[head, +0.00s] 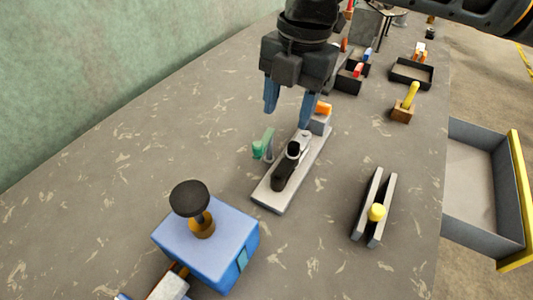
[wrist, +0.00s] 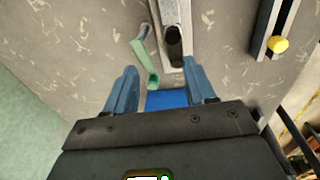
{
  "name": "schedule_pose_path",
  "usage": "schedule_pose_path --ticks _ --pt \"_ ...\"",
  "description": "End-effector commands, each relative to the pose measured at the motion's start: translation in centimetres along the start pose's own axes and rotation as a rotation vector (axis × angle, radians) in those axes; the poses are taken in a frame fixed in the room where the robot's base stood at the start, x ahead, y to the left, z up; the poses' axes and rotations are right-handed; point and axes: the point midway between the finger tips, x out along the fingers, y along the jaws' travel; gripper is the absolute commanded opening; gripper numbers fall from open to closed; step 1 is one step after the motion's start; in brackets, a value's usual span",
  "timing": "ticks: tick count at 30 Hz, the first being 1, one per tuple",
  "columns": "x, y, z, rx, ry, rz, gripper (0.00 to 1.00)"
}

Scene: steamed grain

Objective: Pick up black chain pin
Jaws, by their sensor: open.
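A black elongated piece with a round upright end, which looks like the black chain pin (head: 283,178), lies along a grey plate (head: 268,204) on the table. Its dark round end also shows in the wrist view (wrist: 174,42), just beyond the fingertips. My gripper (head: 288,118) is open and empty, pointing down above the far end of the plate. In the wrist view its blue fingers (wrist: 161,72) stand apart, with a green bracket (wrist: 147,62) showing near the gap between them.
The green bracket (head: 264,145) stands close left of the plate. An orange-topped grey block (head: 319,124) is at its far end. A blue box (head: 213,246) with a black knob is in front. A yellow-knobbed holder (head: 377,212) stands right. Small trays are behind; a green wall is left.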

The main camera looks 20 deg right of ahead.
Motion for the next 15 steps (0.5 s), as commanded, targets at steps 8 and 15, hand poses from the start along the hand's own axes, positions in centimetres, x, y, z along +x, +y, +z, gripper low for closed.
schedule_pose_path --ticks 8,15 --pt "0.3 -2.2 2.2 -0.003 -0.053 -0.089 0.55" --pt "2.6 -2.4 2.1 -0.003 -0.051 -0.087 0.55"
